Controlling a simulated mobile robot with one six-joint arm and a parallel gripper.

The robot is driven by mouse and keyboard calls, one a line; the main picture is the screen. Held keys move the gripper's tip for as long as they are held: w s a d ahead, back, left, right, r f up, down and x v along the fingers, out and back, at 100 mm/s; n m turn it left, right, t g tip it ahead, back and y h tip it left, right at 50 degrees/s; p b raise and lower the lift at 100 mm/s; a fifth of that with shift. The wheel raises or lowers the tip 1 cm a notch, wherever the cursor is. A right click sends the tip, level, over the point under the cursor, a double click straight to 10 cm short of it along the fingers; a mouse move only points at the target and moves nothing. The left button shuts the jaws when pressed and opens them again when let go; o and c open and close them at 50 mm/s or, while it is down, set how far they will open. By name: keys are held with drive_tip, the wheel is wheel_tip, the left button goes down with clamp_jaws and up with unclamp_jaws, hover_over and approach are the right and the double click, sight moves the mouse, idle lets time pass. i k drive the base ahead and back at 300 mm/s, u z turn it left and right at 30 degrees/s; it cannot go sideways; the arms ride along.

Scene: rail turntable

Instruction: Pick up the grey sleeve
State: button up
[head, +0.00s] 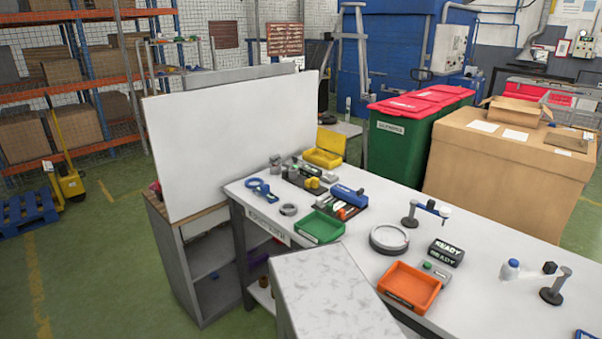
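A small grey ring-shaped piece (288,210) lies on the white workbench (350,262), left of the green tray (319,227). It may be the grey sleeve, but it is too small to be sure. Another small grey piece (276,163) stands farther back on the bench, near the white panel. I cannot tell whether that one is a sleeve. My gripper does not show in the head view.
A round grey turntable-like disc (389,239), an orange tray (409,287), a black READY block (446,253) and a stand (410,215) occupy the bench. A yellow bin (324,147) is at the back. A tall white panel (235,140) borders the left. Green floor lies left.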

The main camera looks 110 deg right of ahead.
sight(292, 171)
drive_tip(key=u, duration=0.05)
drive_tip(key=k, duration=0.95)
drive_tip(key=z, duration=2.1)
drive_tip(key=i, duration=1)
drive_tip(key=z, duration=0.05)
